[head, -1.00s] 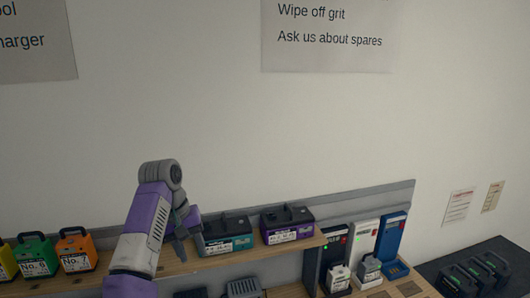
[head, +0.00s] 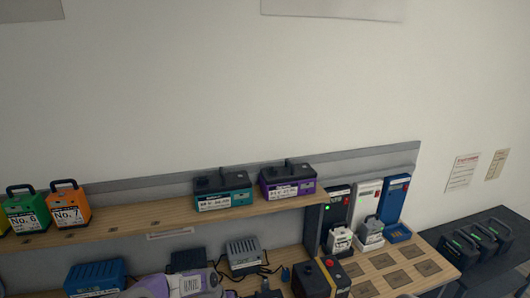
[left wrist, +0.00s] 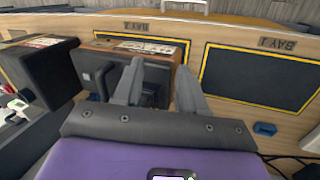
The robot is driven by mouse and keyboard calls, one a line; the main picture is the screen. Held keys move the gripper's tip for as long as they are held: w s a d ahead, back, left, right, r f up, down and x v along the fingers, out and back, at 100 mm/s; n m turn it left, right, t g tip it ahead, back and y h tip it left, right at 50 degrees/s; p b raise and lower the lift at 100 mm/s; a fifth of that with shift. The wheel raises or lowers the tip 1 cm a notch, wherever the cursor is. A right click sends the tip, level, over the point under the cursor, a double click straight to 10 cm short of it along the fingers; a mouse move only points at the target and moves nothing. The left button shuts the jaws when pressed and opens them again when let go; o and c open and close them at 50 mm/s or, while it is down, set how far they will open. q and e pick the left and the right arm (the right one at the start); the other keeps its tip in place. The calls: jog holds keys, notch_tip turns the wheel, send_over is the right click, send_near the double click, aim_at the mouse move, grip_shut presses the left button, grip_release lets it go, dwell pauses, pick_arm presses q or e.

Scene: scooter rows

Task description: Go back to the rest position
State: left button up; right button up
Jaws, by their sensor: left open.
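My left gripper (left wrist: 160,90) is open, with its two grey fingers apart and nothing visible between them. In the left wrist view, a black block with a handle (left wrist: 100,78) stands just beyond and to the left of the fingers; I cannot tell whether they touch. In the head view, part of my purple and grey left arm shows low at the bottom edge, below the shelf. My right gripper is in neither view.
A wooden shelf (head: 130,232) carries teal (head: 222,192) and purple (head: 288,182) packs, with green and orange ones left. Chargers (head: 335,215) stand right. A black-and-orange box (head: 318,280) is near the arm. Yellow-outlined bay panels (left wrist: 258,76) lie beyond the fingers.

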pick_arm(q)
jog(key=s+d+f+b, duration=0.1)
jog(key=s+f+b, duration=0.3)
jog(key=s+f, duration=0.9)
jog(key=s+f+n+b, duration=0.1)
jog(key=s+f+b, duration=0.2)
jog(key=s+f, duration=0.4)
jog(key=s, duration=0.7)
jog(key=shift+s+d+f+h+b, duration=0.2)
jog(key=shift+d+h+b, duration=0.05)
jog(key=shift+h+b, duration=0.05)
